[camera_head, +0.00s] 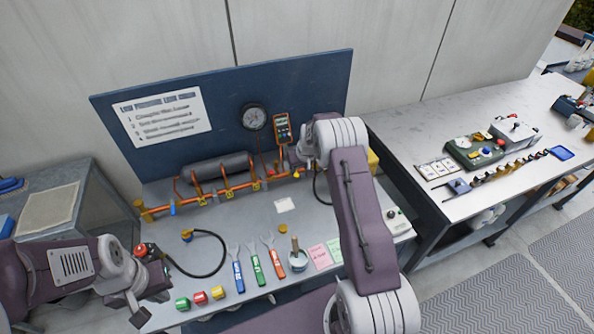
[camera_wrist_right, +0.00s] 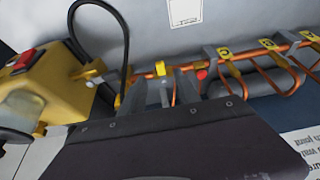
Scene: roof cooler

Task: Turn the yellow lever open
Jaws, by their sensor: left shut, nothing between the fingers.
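The yellow lever (camera_wrist_right: 161,68) shows in the right wrist view as a small yellow piece on the copper pipe (camera_wrist_right: 220,72). My right gripper (camera_wrist_right: 163,92) has its two grey fingers apart, and the lever lies just past the gap between their tips. Whether a finger touches it, I cannot tell. In the head view my right gripper (camera_head: 298,160) is at the right end of the pipe assembly, and my arm hides much of that spot. My left gripper (camera_head: 140,316) is shut and empty over the bench's front left.
A yellow pump-like unit (camera_wrist_right: 52,82) with a black hose (camera_wrist_right: 119,28) is close beside my right gripper. Tagged pipe loops (camera_wrist_right: 268,50) stand on the other side. A gauge (camera_head: 253,117) hangs behind.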

